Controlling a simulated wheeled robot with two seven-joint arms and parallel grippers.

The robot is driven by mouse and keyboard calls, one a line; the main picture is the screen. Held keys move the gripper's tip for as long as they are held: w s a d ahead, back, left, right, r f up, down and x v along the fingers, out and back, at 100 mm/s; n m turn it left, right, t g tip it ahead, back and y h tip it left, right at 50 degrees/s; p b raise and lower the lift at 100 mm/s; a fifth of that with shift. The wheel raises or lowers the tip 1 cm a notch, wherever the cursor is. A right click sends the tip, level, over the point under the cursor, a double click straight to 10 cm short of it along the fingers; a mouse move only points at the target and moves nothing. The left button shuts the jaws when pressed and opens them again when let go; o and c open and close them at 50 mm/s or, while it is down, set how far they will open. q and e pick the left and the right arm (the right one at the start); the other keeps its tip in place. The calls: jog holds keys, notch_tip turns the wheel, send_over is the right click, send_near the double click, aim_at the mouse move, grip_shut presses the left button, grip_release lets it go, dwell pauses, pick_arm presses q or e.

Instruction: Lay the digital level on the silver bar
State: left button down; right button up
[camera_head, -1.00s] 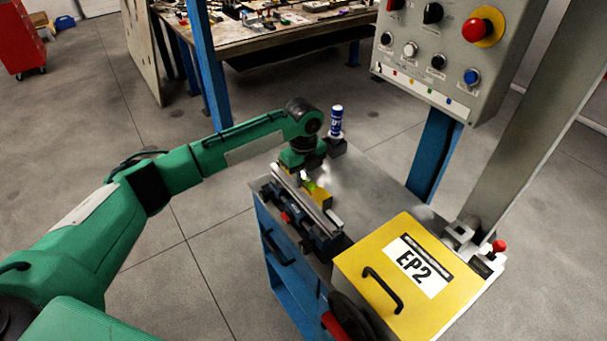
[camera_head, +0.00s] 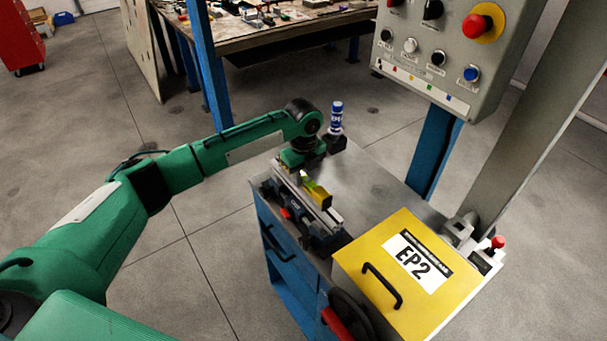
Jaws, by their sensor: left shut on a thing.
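The digital level (camera_head: 319,195) is a small yellow block with a dark end and a bright green patch. It is lined up along the silver bar (camera_head: 334,216), right over it. I cannot tell whether the two touch. The bar lies on a dark blue fixture (camera_head: 302,221) along the left edge of the cart top. My left gripper (camera_head: 307,181) points down at the level's far end and is shut on it. Its fingers are small and partly hidden. My right gripper is not in view.
A yellow EP2 box (camera_head: 368,247) with a black handle stands at the near right of the grey cart top (camera_head: 367,188). A blue-and-white can (camera_head: 336,117) stands behind my left wrist. A control panel (camera_head: 440,50) and its post rise at the right.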

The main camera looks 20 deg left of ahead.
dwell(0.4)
pick_arm(q)
jog(key=c, duration=1)
grip_release()
jog(key=shift+c, duration=0.2)
jog(key=shift+f, duration=0.1)
notch_tip(320, 180, up, 14)
jog(key=b, duration=0.4)
jog(key=shift+f, duration=0.1)
